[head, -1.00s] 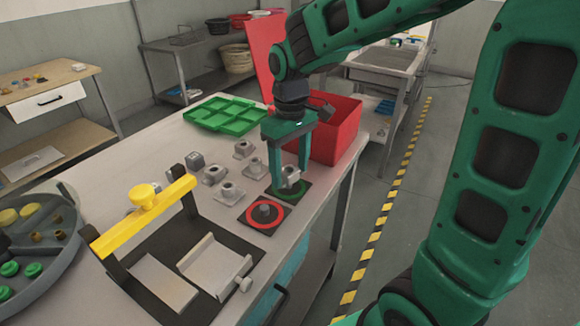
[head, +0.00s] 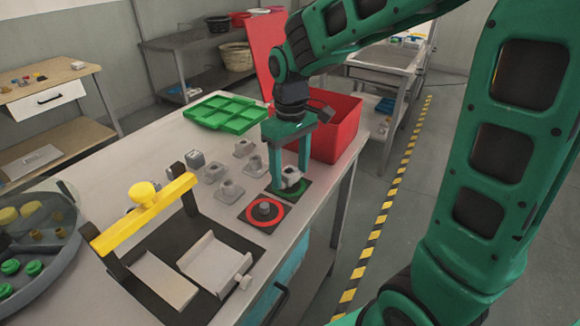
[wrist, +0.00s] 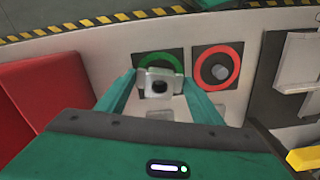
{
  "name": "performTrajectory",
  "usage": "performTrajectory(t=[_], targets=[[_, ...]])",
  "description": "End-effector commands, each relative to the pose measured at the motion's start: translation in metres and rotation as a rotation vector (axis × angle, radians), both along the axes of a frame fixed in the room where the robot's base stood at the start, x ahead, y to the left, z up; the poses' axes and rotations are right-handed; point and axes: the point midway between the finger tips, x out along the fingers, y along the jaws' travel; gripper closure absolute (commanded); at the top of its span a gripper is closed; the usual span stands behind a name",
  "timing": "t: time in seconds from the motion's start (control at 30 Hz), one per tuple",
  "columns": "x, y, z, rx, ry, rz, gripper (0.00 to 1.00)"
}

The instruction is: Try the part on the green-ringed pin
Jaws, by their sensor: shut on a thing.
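My gripper (head: 290,180) points down and is shut on a grey metal part (wrist: 150,78), a squarish flange with a round collar and a dark hole. The part also shows between the fingers in the head view (head: 291,171). It is right over or at the black pad with the green ring (head: 300,193). In the wrist view the green ring (wrist: 172,58) shows partly behind the part. The green-ringed pin is hidden, so I cannot tell whether the part is around it or above it.
A red-ringed pad (head: 250,222) with a bare pin (head: 265,208) is beside it. Several similar grey parts (head: 229,190) stand to the left. A red bin (head: 340,130), a green tray (head: 222,113) and a yellow-barred fixture (head: 150,208) are also near.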

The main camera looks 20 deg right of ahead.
Motion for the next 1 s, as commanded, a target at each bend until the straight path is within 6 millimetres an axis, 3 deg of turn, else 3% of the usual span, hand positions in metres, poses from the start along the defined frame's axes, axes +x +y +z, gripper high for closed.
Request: performTrajectory(t=[1.0], targets=[[0.000,0.000,-0.012,0.000,0.000,-0.001,0.65]])
